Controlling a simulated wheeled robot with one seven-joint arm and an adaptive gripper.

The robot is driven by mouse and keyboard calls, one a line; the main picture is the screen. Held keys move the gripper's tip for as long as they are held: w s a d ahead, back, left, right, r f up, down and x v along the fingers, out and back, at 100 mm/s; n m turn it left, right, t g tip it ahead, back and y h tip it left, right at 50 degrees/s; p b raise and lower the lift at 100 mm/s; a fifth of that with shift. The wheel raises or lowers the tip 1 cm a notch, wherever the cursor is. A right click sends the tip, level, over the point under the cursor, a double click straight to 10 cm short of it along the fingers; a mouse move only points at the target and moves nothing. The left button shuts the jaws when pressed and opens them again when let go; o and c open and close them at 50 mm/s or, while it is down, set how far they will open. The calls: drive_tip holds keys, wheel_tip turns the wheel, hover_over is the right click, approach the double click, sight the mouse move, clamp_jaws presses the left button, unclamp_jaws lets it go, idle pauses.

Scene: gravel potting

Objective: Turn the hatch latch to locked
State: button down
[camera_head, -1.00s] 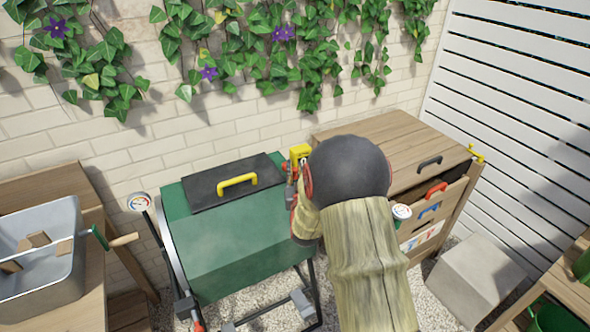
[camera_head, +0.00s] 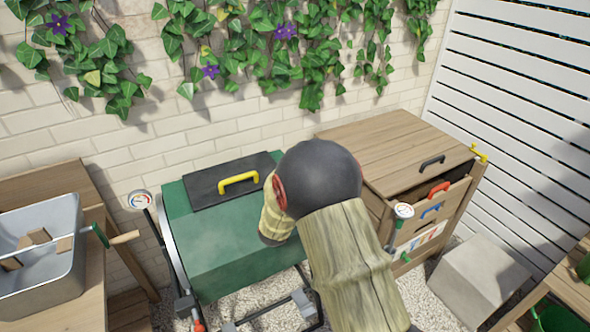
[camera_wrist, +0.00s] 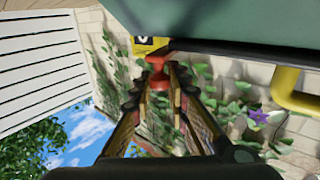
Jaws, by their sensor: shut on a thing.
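The black hatch (camera_head: 210,187) with its yellow handle (camera_head: 238,182) lies closed on top of the green drum (camera_head: 225,250). In the wrist view, the red latch knob (camera_wrist: 155,62) sits between the fingertips of my gripper (camera_wrist: 157,75), which is shut on it. A yellow plate (camera_wrist: 142,46) with a dark mark stands just behind the knob; I cannot read the mark. In the head view, my arm hides the latch and my gripper.
A wooden cabinet (camera_head: 385,145) with a partly open drawer stands right of the drum. A grey basin (camera_head: 50,270) is on the left bench. A dial gauge (camera_head: 141,200) rises left of the drum. The ivy-covered brick wall (camera_head: 135,150) is behind.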

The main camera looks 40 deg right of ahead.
drive_tip(key=shift+w+a+m+g+h+p, duration=0.35)
drive_tip(key=shift+m+g+h, duration=0.3)
drive_tip(key=shift+g, duration=0.4)
drive_tip(key=shift+w+a+m+g+h+p, duration=0.3)
drive_tip(key=shift+a+m+g+h, duration=0.1)
drive_tip(key=shift+m+g, duration=0.5)
drive_tip(key=shift+w+a+m+g+h+p, duration=0.35)
drive_tip(key=shift+m+g+h, duration=0.25)
drive_tip(key=shift+g, duration=0.55)
drive_tip(key=c, duration=1.8)
unclamp_jaws()
drive_tip(key=shift+o, duration=0.2)
drive_tip(key=v, duration=1.2)
drive_tip(key=shift+c, duration=0.3)
